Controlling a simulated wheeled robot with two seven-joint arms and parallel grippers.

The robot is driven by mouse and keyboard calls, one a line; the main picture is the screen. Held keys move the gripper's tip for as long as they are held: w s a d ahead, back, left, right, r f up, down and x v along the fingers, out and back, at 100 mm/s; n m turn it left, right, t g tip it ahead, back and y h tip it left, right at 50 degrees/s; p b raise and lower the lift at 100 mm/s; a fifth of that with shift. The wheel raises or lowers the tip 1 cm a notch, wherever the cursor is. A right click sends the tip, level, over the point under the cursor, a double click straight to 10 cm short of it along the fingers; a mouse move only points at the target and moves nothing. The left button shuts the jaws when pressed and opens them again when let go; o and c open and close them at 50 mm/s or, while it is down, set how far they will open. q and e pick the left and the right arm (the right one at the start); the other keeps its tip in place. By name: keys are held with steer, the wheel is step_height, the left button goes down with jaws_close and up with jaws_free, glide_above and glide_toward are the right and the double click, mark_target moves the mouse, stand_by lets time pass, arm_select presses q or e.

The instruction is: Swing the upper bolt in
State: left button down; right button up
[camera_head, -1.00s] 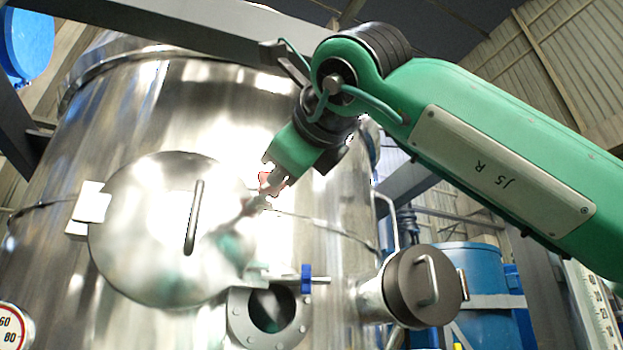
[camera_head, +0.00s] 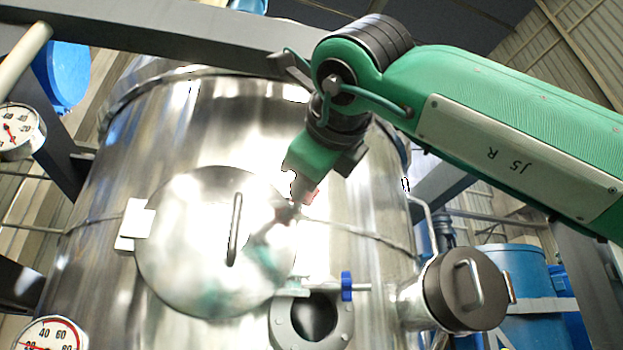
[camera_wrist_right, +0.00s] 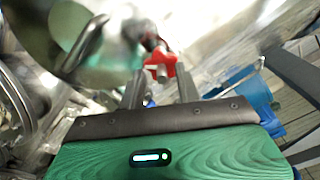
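The upper bolt has a red star-shaped knob (camera_wrist_right: 162,64), seen in the right wrist view just past my fingertips. In the head view only a bit of red (camera_head: 312,196) shows beside the right gripper. My right gripper (camera_head: 297,207) is at the upper right edge of the round steel door (camera_head: 190,250). In the right wrist view its two fingers (camera_wrist_right: 160,88) stand apart, with the knob's end in line with the gap; I see no contact. The lower bolt with a blue knob (camera_head: 346,286) sticks out below right of the door. My left gripper is out of view.
The door's bar handle (camera_head: 235,229) is left of the right gripper. A capped side port (camera_head: 466,289) juts out at the lower right, and a flanged round opening (camera_head: 315,318) is below the door. Gauges (camera_head: 18,130) stand at the left.

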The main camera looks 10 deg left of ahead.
steer(key=shift+d, duration=0.1)
steer(key=b+v, duration=0.5)
steer(key=v, duration=0.8)
steer(key=shift+s, duration=0.45)
steer(key=shift+w+d, duration=0.1)
